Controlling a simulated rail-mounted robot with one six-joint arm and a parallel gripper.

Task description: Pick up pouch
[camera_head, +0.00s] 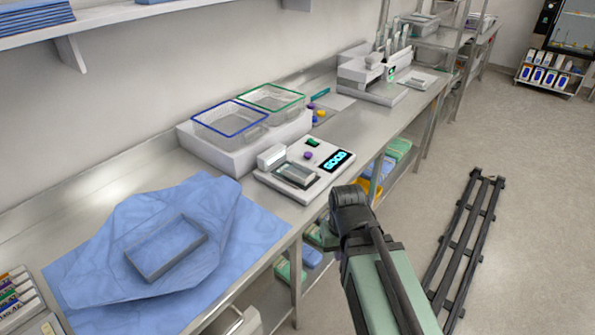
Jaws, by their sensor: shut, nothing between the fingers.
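A small flat grey-green item (296,174), which looks like the pouch, lies on the front left part of a white tabletop device (300,192). The device has a lit display (337,160) that seems to read "GOOD". My arm rises from the bottom right, its dark joint just right of the device and over the bench's front edge. A greenish part of my arm shows low beside that joint. My gripper's fingers cannot be made out; they are hidden behind the arm or out of view.
Blue wrap (90,265) with a grey rectangular tray (196,243) covers the bench at left. Blue-rimmed (231,133) and green-rimmed (271,108) clear bins stand behind the device. Another white machine (372,80) stands farther back. Coloured packs (399,148) fill shelves below. A dark rail (468,240) lies on the floor.

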